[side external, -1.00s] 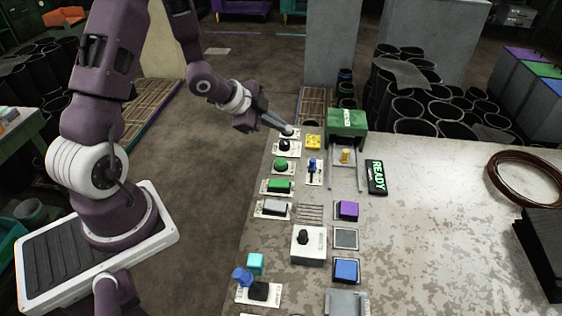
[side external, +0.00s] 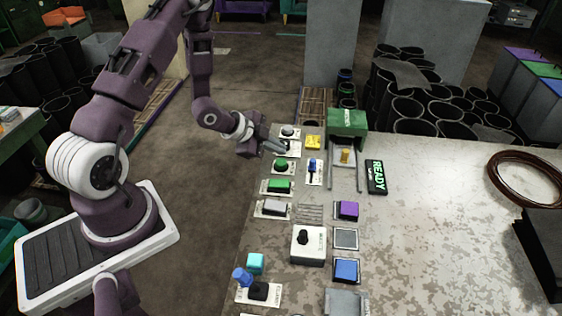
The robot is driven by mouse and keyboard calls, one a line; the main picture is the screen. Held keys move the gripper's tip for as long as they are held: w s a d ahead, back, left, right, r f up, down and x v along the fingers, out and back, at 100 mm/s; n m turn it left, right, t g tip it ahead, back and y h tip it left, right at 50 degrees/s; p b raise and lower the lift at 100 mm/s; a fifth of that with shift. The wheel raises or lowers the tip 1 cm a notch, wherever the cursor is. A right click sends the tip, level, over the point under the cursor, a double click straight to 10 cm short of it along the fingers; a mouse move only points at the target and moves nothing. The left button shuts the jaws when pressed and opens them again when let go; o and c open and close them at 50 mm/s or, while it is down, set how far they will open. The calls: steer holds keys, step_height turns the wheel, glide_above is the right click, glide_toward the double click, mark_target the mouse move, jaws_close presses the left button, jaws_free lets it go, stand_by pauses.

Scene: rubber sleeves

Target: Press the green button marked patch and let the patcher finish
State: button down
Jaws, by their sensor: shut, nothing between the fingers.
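My gripper (side external: 282,149) is shut and empty, low over the left edge of the bench, in front of the black knob's plate and just behind a round green button. The round green button (side external: 281,165) sits on a white plate. A rectangular green button (side external: 279,186) sits on another white plate nearer the camera. The labels on both are too small to read, so I cannot tell which is marked patch. A green machine (side external: 347,122) stands at the back, possibly the patcher, with a yellow piece (side external: 345,156) in front. A display (side external: 376,176) reads READY.
A grey-white knob (side external: 288,131), a yellow block (side external: 313,142) and a blue lever (side external: 313,166) are close by.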

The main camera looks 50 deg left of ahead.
mark_target(277, 163)
steer(key=shift+f, duration=0.65)
steer(key=shift+f, duration=0.15)
stand_by(1.4)
steer(key=shift+f, duration=0.25)
steer(key=shift+f, duration=0.4)
stand_by(0.6)
steer(key=shift+r, duration=0.8)
steer(key=shift+r, duration=2.5)
